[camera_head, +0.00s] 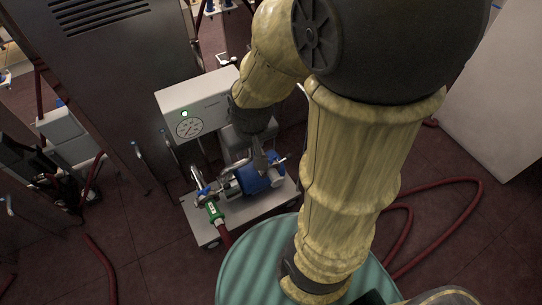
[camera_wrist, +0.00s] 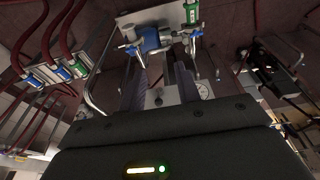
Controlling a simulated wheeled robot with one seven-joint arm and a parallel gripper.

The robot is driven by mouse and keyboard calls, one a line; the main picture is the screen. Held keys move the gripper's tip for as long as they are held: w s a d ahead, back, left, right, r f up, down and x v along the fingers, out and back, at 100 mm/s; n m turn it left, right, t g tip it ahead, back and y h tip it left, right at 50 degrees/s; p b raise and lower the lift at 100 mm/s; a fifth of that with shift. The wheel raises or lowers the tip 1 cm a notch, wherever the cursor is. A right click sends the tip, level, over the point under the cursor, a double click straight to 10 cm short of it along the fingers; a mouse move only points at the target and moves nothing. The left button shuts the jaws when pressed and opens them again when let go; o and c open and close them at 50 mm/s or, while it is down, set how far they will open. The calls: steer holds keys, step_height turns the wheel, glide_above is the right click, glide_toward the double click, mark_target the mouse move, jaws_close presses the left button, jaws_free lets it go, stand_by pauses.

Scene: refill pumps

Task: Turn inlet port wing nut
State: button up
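The pump (camera_head: 255,179) has a blue body and sits on a low wheeled cart. Metal pipe fittings, small blue-ended handles and a green coupling (camera_head: 214,212) are at its left front. In the wrist view the blue pump body (camera_wrist: 151,40) and green coupling (camera_wrist: 191,12) are near the top, with metal clamp fittings (camera_wrist: 182,36) between them. I cannot tell which fitting is the inlet wing nut. My gripper (camera_head: 259,162) is just above the pump. In the wrist view its fingers (camera_wrist: 161,80) stand apart with nothing clearly held between them. Contact with the pump cannot be judged.
A pale control box (camera_head: 196,105) with a dial and green light stands behind the pump, close to my arm. A red hose (camera_head: 224,238) leaves the coupling. A ribbed green drum (camera_head: 255,265) stands in front. Another hose (camera_head: 437,229) loops across the floor at right.

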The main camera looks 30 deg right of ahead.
steer(key=w+d+f+n+g+b, duration=0.1)
steer(key=w+d+f+n+b, duration=0.2)
steer(key=w+f+n+b, duration=0.25)
steer(key=w+d+f+n+b, duration=0.3)
steer(key=w+f+b, duration=0.25)
steer(key=b, duration=0.35)
steer(key=n+g+b, duration=0.2)
steer(key=n+b, duration=0.8)
steer(key=b, duration=0.4)
glide_above(271, 157)
step_height(271, 157, down, 9)
steer(key=shift+a+m, duration=0.1)
steer(key=shift+m, duration=0.15)
step_height(271, 157, down, 18)
steer(key=b, duration=0.5)
steer(key=shift+r, duration=0.25)
steer(key=shift+s, duration=0.1)
steer(key=shift+c, duration=0.2)
jaws_close()
